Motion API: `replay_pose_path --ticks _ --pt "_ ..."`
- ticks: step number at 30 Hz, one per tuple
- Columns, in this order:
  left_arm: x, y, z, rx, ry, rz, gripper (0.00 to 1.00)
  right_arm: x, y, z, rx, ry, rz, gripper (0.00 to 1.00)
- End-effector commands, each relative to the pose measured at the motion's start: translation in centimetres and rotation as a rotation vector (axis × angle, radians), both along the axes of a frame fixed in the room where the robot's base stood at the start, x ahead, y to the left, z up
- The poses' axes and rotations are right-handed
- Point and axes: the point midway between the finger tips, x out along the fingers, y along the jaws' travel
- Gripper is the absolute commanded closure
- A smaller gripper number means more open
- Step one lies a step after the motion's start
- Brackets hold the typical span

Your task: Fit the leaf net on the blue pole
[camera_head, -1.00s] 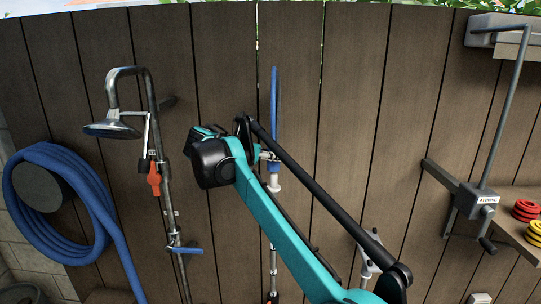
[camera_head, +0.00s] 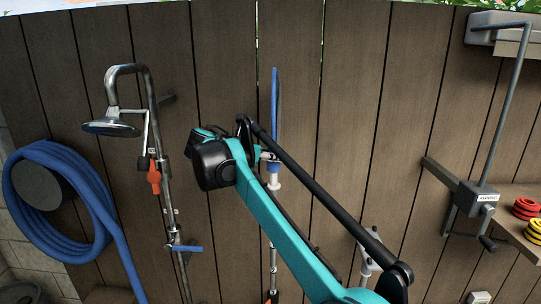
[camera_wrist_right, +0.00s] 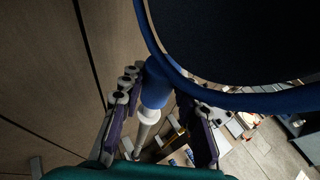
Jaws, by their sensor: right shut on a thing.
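The leaf net (camera_head: 275,92) stands upright, nearly edge-on, as a narrow blue loop against the fence. In the right wrist view its blue rim (camera_wrist_right: 240,101) and dark mesh fill the top right. My right gripper (camera_wrist_right: 160,120) is shut on the net's blue neck (camera_wrist_right: 155,85), with a finger on each side. A white piece (camera_head: 274,183) sits directly under the neck. A thin pale upright pole (camera_head: 272,262) shows lower down in line with it. My arm hides the stretch between, so I cannot tell whether they join. No clearly blue pole shows. My left gripper is out of view.
A metal shower (camera_head: 112,127) with an orange handle and a coiled blue hose (camera_head: 60,165) are at the left. A crank bracket (camera_head: 477,197) and a shelf (camera_head: 510,225) with red and yellow rings (camera_head: 526,208) are at the right. The wooden fence (camera_head: 355,60) stands behind.

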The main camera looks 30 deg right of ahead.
Motion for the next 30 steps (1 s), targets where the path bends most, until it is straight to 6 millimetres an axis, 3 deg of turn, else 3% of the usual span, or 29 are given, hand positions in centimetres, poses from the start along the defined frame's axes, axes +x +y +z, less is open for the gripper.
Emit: replay_pose_path --ticks 11,30 --pt "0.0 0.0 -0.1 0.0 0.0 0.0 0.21 0.0 0.0 -0.1 -0.001 0.0 0.0 1.0" --pt "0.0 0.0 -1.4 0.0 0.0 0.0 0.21 0.0 0.0 -2.2 -0.001 0.0 0.0 1.0"
